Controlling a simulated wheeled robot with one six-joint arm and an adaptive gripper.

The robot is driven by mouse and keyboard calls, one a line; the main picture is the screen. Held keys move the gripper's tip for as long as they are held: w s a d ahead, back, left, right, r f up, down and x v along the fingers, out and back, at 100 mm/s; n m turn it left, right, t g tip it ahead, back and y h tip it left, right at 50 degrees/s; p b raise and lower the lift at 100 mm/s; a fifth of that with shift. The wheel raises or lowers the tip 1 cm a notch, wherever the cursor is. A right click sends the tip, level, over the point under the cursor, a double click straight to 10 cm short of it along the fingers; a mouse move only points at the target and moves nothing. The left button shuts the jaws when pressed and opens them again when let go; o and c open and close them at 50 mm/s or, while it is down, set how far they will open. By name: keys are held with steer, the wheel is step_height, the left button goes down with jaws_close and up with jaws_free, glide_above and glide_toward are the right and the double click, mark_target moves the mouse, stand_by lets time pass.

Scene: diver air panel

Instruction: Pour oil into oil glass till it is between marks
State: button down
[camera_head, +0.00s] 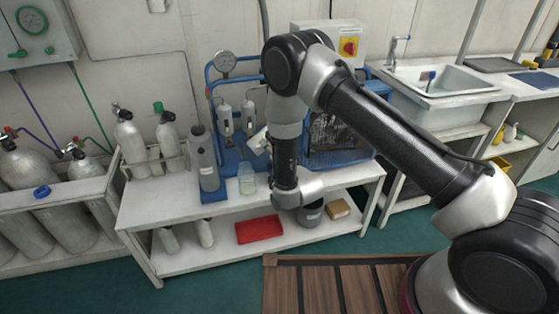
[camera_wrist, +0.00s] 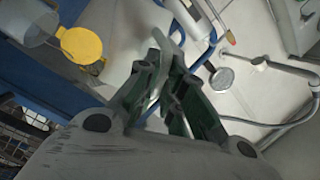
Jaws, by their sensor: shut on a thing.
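My gripper (camera_wrist: 163,68) has its fingers close together, shut on a thin pale grey piece (camera_wrist: 168,38) at the fingertips. Most of this held thing is hidden, and I cannot tell for sure what it is. In the head view my wrist hangs in front of the blue panel, and a pale thing (camera_head: 259,139) shows at its left side. A clear glass jar (camera_head: 246,181) stands on the white bench, below and left of that thing. No marks or oil level can be read on it. In the wrist view a clear cup (camera_wrist: 32,24) and a yellow disc (camera_wrist: 82,45) lie at upper left.
A grey cylinder (camera_head: 207,163) stands left of the jar. The blue frame carries a gauge (camera_head: 223,64) and filter housings (camera_head: 225,119) close behind. The lower shelf holds a red tray (camera_head: 259,229) and a cardboard box (camera_head: 338,208). Gas bottles (camera_head: 130,139) stand at left.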

stand_by(0.7)
steer(key=shift+w+r+m+p, duration=0.15)
steer(key=shift+m+p, duration=0.15)
steer(key=shift+p, duration=0.15)
stand_by(0.4)
steer(key=shift+d+r+m, duration=0.2)
steer(key=shift+m, duration=0.2)
stand_by(1.4)
steer(key=f+n, duration=0.1)
steer(key=n, duration=0.1)
steer(key=a+f+n, duration=0.1)
steer(key=shift+s+f+n, duration=0.35)
steer(key=shift+n, duration=0.05)
steer(key=shift+f, duration=0.1)
stand_by(0.4)
